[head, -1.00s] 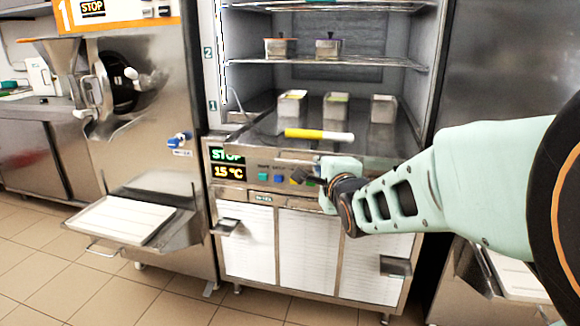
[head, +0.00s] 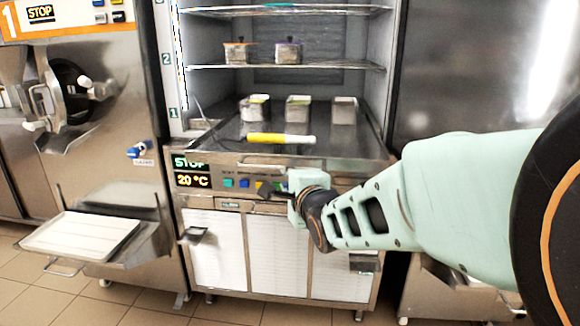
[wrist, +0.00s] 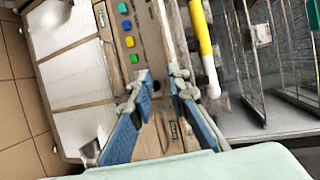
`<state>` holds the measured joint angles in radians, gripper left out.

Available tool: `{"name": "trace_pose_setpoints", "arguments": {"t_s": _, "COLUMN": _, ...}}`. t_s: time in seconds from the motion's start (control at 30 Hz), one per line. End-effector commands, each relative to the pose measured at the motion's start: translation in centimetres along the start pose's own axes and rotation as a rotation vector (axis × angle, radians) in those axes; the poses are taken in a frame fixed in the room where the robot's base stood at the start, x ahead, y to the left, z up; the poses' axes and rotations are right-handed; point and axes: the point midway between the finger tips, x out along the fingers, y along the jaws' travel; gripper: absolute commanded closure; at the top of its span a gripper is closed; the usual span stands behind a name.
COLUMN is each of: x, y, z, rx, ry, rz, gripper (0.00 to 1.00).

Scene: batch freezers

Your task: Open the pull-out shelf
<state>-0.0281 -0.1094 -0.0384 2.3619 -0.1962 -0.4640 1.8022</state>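The pull-out shelf (head: 340,146) is a wide flat metal tray low in the open cabinet, its front edge just above the button panel. Small metal containers (head: 298,109) and a yellow-and-white tool (head: 281,139) lie on it. The tool also shows in the wrist view (wrist: 203,35). My gripper (head: 283,190) is at the front of the cabinet, by the shelf's front edge and the panel. In the wrist view my gripper (wrist: 162,78) has its two blue fingers apart, with metal front edging between them. Whether they touch it, I cannot tell.
The panel has coloured buttons (wrist: 125,26) and a display (head: 192,173). White doors (head: 277,255) are below. Wire shelves (head: 285,66) with two small pots are above. A machine with a white-topped tray (head: 82,234) stands left. A metal surface stands right. Tiled floor is clear in front.

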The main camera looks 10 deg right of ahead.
Motion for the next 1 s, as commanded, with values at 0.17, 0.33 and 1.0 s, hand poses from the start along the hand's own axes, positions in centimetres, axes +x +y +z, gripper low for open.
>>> {"name": "trace_pose_setpoints", "arguments": {"t_s": 0.17, "x": -3.2, "y": -1.9, "z": 0.7, "rx": -0.005, "ry": -0.011, "rz": -0.041, "gripper": 0.84}}
{"name": "trace_pose_setpoints", "arguments": {"t_s": 0.33, "x": -4.7, "y": -1.9, "z": 0.5, "rx": -0.006, "ry": -0.007, "rz": -0.040, "gripper": 0.84}}
{"name": "trace_pose_setpoints", "arguments": {"t_s": 1.0, "x": -5.9, "y": -2.1, "z": 0.5, "rx": -0.008, "ry": -0.009, "rz": -0.045, "gripper": 0.84}}
